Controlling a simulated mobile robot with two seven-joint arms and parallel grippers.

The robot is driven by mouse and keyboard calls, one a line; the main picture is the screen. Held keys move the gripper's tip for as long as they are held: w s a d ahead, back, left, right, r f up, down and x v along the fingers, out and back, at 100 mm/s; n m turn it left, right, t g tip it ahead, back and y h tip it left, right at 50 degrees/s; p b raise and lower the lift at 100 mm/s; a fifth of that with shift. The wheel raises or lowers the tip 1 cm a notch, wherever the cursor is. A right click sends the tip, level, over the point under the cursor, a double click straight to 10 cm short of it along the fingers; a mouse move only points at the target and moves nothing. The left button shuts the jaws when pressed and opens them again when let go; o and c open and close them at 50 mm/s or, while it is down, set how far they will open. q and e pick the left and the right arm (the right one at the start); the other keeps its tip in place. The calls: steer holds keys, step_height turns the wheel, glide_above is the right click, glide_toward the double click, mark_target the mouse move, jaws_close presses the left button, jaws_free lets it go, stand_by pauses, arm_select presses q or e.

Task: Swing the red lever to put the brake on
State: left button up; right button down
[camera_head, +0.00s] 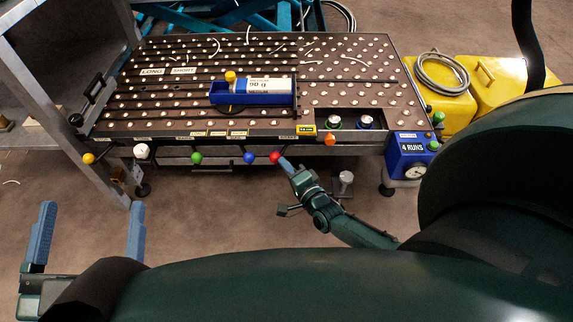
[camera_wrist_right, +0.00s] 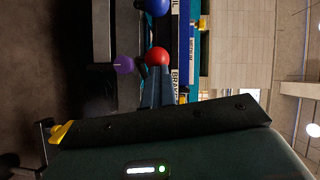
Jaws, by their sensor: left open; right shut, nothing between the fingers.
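The red lever's ball knob (camera_head: 274,157) stands out at the front edge of the ball-roller table, under a label that reads as brake. It also shows in the right wrist view (camera_wrist_right: 157,56). My right gripper (camera_head: 284,163) is shut and empty, with its blue fingertips right at the knob's right side. In the right wrist view its fingertips (camera_wrist_right: 157,72) meet the knob's lower edge; whether they touch cannot be told. The lever's shaft is mostly hidden. My left gripper (camera_head: 91,210) is open and empty, low at the left, away from the table.
A blue knob (camera_head: 249,157), a green knob (camera_head: 196,157) and a white knob (camera_head: 141,151) line the same edge. A blue holder (camera_head: 222,97) with a labelled pack sits on the roller table (camera_head: 350,85). A blue gauge box (camera_head: 405,165) stands at the right corner.

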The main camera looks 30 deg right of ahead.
arm_select(q)
steer(key=p, duration=0.2)
steer(key=a+f+y+p, duration=0.1)
steer(key=p, duration=0.2)
steer(key=shift+s+g+y, duration=0.25)
steer(key=shift+g+y, duration=0.05)
steer(key=shift+g, duration=0.1)
arm_select(e)
step_height(320, 180, up, 10)
arm_select(q)
steer(key=shift+m, duration=0.3)
